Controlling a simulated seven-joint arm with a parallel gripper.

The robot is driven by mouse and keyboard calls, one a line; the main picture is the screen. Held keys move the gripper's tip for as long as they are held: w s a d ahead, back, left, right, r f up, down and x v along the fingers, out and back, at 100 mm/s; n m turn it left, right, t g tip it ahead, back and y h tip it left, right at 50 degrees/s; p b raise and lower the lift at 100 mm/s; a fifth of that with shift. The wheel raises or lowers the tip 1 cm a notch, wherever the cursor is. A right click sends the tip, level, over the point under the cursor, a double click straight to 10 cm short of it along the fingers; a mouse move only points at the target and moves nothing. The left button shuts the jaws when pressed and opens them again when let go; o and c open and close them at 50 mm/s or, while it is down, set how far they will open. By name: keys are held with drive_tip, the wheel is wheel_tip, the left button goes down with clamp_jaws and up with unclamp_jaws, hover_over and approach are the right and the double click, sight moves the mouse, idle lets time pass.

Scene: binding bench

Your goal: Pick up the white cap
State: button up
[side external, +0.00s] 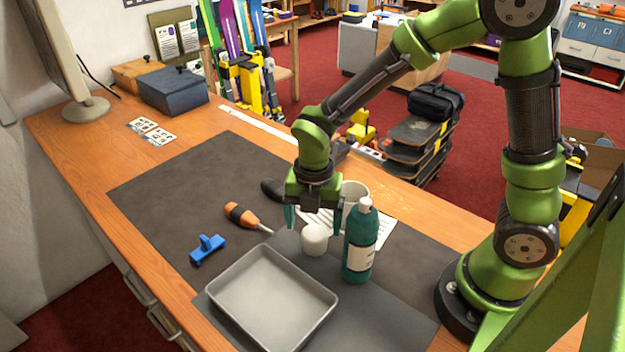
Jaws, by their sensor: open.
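A white cap (314,241), short and rounded, sits on the dark mat (165,190) in the side external view. My gripper (312,220) points down just above and behind it in the picture. Its two green fingers are apart, one on each side of the cap's upper part, and nothing is held between them. I cannot tell from this one view whether the fingers are level with the cap or behind it.
A green bottle (359,248) with a white top stands close right of the cap. A white mug (354,193) and paper are behind. A grey tray (272,298) lies in front. An orange-handled screwdriver (241,215) and blue clamp-like tool (207,249) lie left.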

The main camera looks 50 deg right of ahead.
sight(314, 234)
drive_tip(key=f, duration=0.5)
drive_tip(key=shift+w+d+f, duration=0.1)
drive_tip(key=shift+d+f, duration=0.1)
drive_tip(key=shift+f, duration=0.1)
drive_tip(key=shift+c, duration=0.3)
drive_tip(key=c, duration=1)
